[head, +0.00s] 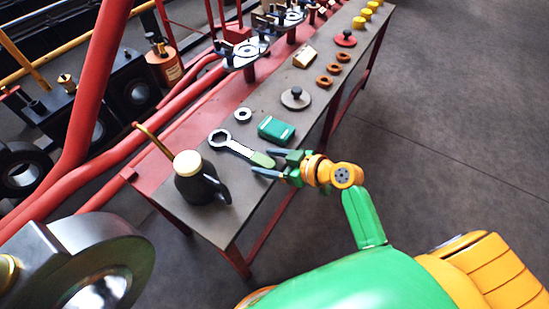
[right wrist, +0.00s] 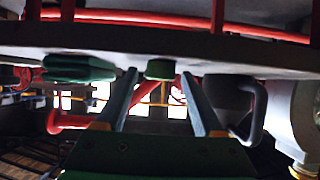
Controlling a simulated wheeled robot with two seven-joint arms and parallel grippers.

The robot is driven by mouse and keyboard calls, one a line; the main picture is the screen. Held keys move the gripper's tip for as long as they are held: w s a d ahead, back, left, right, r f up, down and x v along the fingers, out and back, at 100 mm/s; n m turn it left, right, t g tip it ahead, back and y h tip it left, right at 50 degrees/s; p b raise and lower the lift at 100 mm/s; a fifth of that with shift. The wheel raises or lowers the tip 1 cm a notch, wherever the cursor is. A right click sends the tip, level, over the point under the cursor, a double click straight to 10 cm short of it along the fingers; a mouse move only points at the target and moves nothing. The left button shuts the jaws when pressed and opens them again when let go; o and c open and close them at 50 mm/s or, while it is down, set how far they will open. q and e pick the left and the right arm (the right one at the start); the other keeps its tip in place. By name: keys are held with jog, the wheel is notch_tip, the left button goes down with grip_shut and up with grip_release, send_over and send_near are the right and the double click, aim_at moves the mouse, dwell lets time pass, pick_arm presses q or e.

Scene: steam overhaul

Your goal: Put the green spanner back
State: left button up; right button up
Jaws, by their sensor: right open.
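The green spanner (head: 236,147) lies on the narrow grey bench, its grey ring head away from me and its green grip end (head: 263,159) at the bench's near edge. My right gripper (head: 265,162) is open at this grip end, one finger on each side of it. In the right wrist view the green end (right wrist: 160,69) shows between the tips of my open right gripper (right wrist: 161,73), with a gap on both sides. I cannot tell how far it reaches between the fingers. My left gripper is not in view.
A black oil can (head: 196,182) with a cream lid stands left of the spanner. A green box (head: 276,130) and a metal ring (head: 243,115) lie close by on the bench (head: 225,222). Red pipes (head: 150,125) run behind. The floor at right is clear.

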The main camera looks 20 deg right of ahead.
jog(key=p+v, duration=0.1)
jog(key=v, duration=1.1)
jog(key=s+d+f+m+g+h, duration=0.2)
jog(key=s+d+f+m+h, duration=0.15)
jog(key=f, duration=0.85)
jog(key=s+d+f+m+g+h, duration=0.2)
jog(key=f+m, duration=0.2)
jog(key=f, duration=0.8)
jog(key=s+a+f+n+g+h, duration=0.1)
jog(key=s+a+f+g, duration=0.1)
jog(key=s+f, duration=0.4)
jog(key=s+a+f+n+g+h, duration=0.1)
jog(key=s+f, duration=0.6)
jog(key=s, duration=0.7)
jog(key=shift+a+g, duration=0.9)
jog(key=shift+a, duration=0.3)
